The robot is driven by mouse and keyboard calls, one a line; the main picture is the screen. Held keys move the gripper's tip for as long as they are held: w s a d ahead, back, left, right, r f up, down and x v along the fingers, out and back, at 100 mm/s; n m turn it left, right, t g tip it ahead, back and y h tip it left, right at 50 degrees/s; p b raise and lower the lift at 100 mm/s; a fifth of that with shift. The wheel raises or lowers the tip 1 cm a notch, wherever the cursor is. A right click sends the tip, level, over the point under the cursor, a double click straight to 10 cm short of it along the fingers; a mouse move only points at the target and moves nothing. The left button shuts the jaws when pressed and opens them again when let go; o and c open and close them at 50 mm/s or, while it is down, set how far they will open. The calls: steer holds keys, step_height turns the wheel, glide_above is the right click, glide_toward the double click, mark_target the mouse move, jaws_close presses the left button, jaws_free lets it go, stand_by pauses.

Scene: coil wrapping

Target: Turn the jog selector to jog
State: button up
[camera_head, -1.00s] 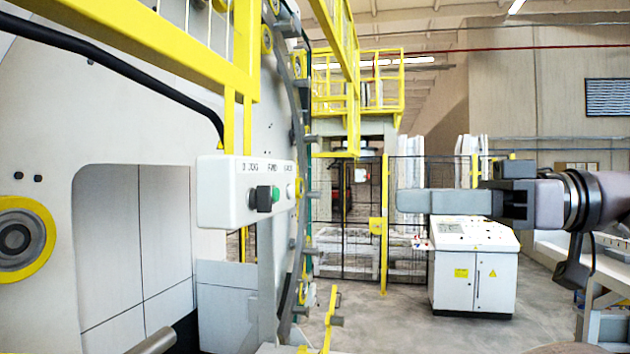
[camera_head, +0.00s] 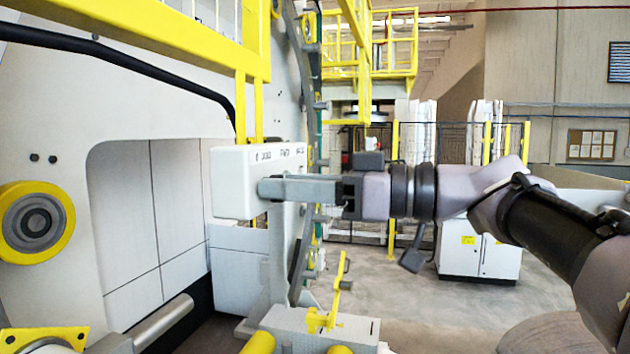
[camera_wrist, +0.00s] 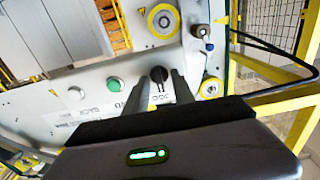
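The white control box (camera_head: 228,185) hangs in front of the machine, with a row of labels that includes JOG and FWD along its top. In the wrist view the black selector knob (camera_wrist: 159,74) sits on the panel (camera_wrist: 95,107) beside the JOG lettering. A green button (camera_wrist: 113,83) and a pale button (camera_wrist: 75,92) are farther left on it. My gripper (camera_head: 268,188) is at the box front, hiding the knob and buttons in the head view. In the wrist view my gripper (camera_wrist: 160,82) is open, its fingers on either side of the knob, with no clear contact visible.
The machine's pale wall with a yellow-rimmed roller (camera_head: 37,222) is at left. Yellow rails (camera_head: 190,50) pass above the box. A yellow lever (camera_head: 340,285) stands on a grey block below. Open floor (camera_head: 400,300) and a white cabinet (camera_head: 470,250) lie to the right.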

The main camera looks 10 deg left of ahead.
jaws_close()
steer(key=shift+m, duration=0.3)
steer(key=m, duration=1.7)
steer(key=shift+w+f+b, duration=0.15)
steer(key=shift+b, duration=0.25)
steer(key=shift+m, duration=0.3)
